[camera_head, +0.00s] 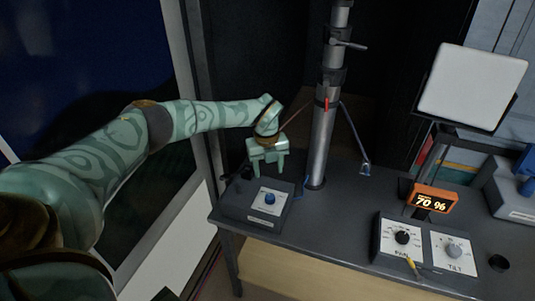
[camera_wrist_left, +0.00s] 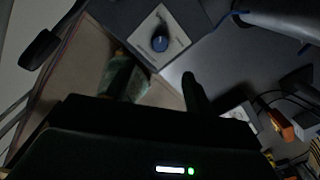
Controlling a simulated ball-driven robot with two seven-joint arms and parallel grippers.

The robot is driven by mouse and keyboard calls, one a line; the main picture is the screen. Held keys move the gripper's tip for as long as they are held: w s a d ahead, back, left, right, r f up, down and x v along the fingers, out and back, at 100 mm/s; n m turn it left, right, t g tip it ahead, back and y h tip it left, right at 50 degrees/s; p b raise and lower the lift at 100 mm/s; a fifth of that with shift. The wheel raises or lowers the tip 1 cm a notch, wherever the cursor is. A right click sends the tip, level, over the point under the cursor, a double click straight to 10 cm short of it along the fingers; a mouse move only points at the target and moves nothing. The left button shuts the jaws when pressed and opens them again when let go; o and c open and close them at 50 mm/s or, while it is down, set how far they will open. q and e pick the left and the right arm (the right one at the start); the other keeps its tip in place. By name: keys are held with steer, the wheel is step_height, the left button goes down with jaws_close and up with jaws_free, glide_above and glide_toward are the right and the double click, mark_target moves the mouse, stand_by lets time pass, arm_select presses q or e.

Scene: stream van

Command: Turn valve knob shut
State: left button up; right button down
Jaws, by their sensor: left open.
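A blue knob (camera_head: 270,198) sits on a pale plate on a dark box (camera_head: 240,207) at the left end of the table. I take it for the valve knob. It also shows in the left wrist view (camera_wrist_left: 160,43), beyond the fingertips. My left gripper (camera_head: 268,168) is open, fingers pointing down, above and behind the box, apart from the knob. In the left wrist view, my left gripper's two fingers (camera_wrist_left: 156,85) stand apart with nothing between them. My right gripper is in neither view.
A metal pole (camera_head: 322,140) with clamps and cables rises right of the box. PAN (camera_head: 402,238) and TILT (camera_head: 453,249) knob boxes, an orange 70 % display (camera_head: 432,199) and a white light panel (camera_head: 472,86) stand to the right. Bare table lies between.

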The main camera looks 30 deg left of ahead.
arm_select(q)
step_height(320, 180, up, 4)
steer(key=shift+a+r, duration=0.1)
stand_by(0.5)
